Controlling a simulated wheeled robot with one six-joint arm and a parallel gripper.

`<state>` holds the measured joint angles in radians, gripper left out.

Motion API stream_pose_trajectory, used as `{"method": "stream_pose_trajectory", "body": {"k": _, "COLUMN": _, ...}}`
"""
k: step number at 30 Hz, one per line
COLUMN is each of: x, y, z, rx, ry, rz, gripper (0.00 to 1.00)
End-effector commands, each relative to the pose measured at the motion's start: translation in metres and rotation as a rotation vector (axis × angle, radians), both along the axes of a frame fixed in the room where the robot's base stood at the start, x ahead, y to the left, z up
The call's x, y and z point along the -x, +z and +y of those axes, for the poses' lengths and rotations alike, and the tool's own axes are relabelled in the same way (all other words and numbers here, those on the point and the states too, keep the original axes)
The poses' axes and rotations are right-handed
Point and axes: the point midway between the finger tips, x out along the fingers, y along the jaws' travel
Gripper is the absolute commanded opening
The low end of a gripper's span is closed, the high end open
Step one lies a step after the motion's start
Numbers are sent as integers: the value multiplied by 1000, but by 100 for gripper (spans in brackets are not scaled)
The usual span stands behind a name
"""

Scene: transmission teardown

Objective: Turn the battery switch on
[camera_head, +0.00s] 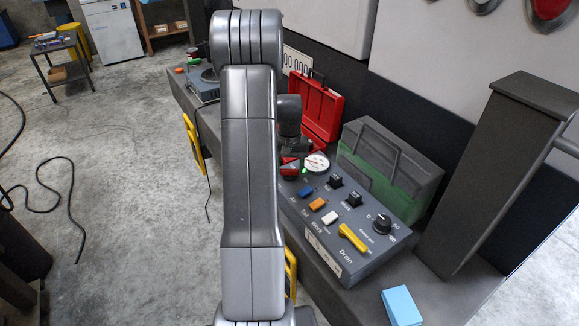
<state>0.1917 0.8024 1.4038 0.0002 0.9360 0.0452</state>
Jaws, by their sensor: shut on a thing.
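My gripper (292,145) shows only in part, as dark pieces just right of my grey arm. It points down at a small red part (289,170) at the far left end of the grey control panel. This red part appears to be the battery switch, and my gripper appears shut on it. The fingertips and the contact are mostly hidden, and the switch's setting cannot be read. A round white gauge (317,162) is beside the red part, and a small green light shows near it.
The panel (352,262) carries blue, orange and white switches, a black dial (382,223) and a yellow lever (353,237). An open red case (322,108) and a green-grey box (390,165) stand behind. A dark post (490,180) rises at right. A blue block (401,305) lies in front.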

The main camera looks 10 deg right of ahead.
Motion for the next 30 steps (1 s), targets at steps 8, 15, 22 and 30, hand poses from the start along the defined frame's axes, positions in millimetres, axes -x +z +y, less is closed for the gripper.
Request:
{"method": "stream_pose_trajectory", "body": {"k": 8, "x": -1, "y": 1, "z": 0, "rx": 2, "ry": -147, "rz": -4, "gripper": 34}}
{"method": "stream_pose_trajectory", "body": {"k": 15, "x": -1, "y": 1, "z": -1, "rx": 1, "ry": -205, "rz": -4, "gripper": 34}}
{"method": "stream_pose_trajectory", "body": {"k": 22, "x": -1, "y": 1, "z": -1, "rx": 1, "ry": -217, "rz": -5, "gripper": 34}}
{"method": "stream_pose_trajectory", "body": {"k": 30, "x": -1, "y": 1, "z": -1, "rx": 1, "ry": -217, "rz": -5, "gripper": 62}}
